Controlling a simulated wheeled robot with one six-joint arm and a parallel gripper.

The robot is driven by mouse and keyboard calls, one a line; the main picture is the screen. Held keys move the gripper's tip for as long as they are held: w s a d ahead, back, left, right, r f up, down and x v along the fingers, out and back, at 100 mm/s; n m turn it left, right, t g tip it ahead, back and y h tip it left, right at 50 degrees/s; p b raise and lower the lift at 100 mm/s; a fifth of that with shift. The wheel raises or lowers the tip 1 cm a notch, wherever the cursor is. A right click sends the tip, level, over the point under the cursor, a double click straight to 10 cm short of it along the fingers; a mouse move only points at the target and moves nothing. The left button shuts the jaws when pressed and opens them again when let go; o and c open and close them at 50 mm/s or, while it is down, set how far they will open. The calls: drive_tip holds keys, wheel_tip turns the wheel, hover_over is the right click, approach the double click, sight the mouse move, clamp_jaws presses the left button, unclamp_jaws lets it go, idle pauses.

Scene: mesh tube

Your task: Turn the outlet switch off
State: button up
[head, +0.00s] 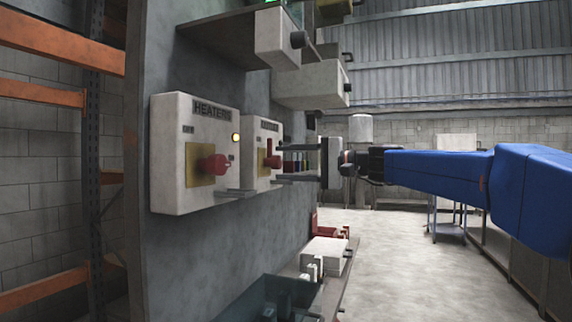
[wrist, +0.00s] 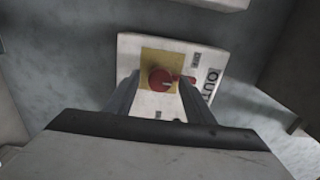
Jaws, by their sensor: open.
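The outlet switch box (head: 251,142) is white and mounted on the grey panel. It has a yellow plate and a red rotary handle (head: 269,154) that points up toward the label. In the wrist view, the box (wrist: 130,46) shows the partly hidden label "OUT", and the red handle (wrist: 161,79) points right toward it. The small position marks are too small to read. My gripper (head: 282,163) is open in front of this box. In the wrist view its two fingers (wrist: 159,84) stand on either side of the red knob; I cannot tell whether they touch it.
White boxes (head: 313,84) jut out above. Items lie on a shelf below, including a white box (head: 324,254).

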drive_tip(key=v, duration=1.7)
